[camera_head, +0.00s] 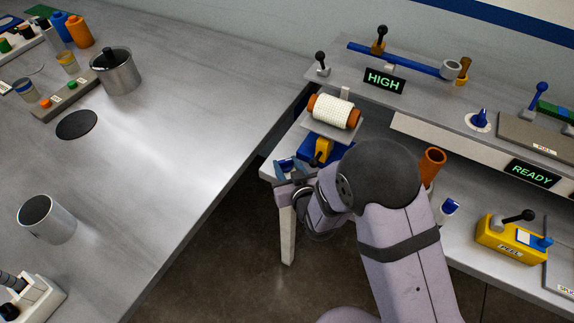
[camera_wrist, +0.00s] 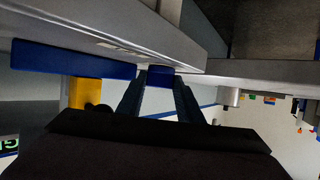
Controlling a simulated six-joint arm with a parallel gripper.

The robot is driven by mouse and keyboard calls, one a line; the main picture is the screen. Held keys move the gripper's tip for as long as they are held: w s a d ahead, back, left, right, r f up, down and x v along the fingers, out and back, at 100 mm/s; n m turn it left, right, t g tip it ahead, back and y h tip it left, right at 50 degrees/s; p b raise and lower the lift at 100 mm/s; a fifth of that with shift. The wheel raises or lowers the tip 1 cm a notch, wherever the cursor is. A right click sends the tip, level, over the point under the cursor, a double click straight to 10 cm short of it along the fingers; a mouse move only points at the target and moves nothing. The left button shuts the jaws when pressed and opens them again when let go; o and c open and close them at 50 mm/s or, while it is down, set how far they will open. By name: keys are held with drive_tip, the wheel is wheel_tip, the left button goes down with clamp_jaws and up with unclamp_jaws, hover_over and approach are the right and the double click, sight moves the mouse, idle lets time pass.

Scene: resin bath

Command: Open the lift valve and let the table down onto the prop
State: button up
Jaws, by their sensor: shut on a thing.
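A small raised platform (camera_head: 330,131) carries a white roller with orange ends (camera_head: 334,111). Under it are a blue base (camera_head: 312,153) and a yellow part (camera_head: 324,150) with a black knob. The yellow part also shows in the wrist view (camera_wrist: 85,92). My gripper (camera_head: 287,168) is low at the shelf's front left corner, left of the yellow part. Its dark fingers (camera_wrist: 158,92) are shut on a small blue part (camera_wrist: 160,76) in the wrist view. I cannot tell which part is the lift valve or the prop; my arm hides some of this area.
A sign reading HIGH (camera_head: 384,80) stands behind; READY (camera_head: 532,173) is at right. A blue bar (camera_head: 405,60) runs along the upper shelf. An orange cup (camera_head: 432,165) and a yellow box (camera_head: 508,239) stand right of my arm. A gap separates the left bench (camera_head: 170,150).

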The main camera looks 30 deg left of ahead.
drive_tip(key=shift+a+m+t, duration=0.1)
drive_tip(key=shift+m+t, duration=0.2)
drive_tip(key=m+h, duration=0.1)
drive_tip(key=m+t+h, duration=0.2)
drive_tip(key=shift+s+a+b, duration=0.25)
drive_tip(key=shift+a+b, duration=0.05)
drive_tip(key=shift+b, duration=0.05)
drive_tip(key=m+h, duration=0.1)
drive_tip(key=m+t+h+p, duration=0.1)
drive_tip(key=h, duration=0.1)
drive_tip(key=shift+a+r+m, duration=0.1)
drive_tip(key=shift+a+m, duration=0.1)
drive_tip(key=shift+m, duration=0.2)
drive_tip(key=shift+a+m+t+h, duration=0.1)
drive_tip(key=shift+m+t+h, duration=0.2)
drive_tip(key=shift+m+h, duration=1.3)
drive_tip(key=shift+h+p, duration=0.3)
drive_tip(key=o, duration=0.8)
drive_tip(key=shift+s, duration=0.1)
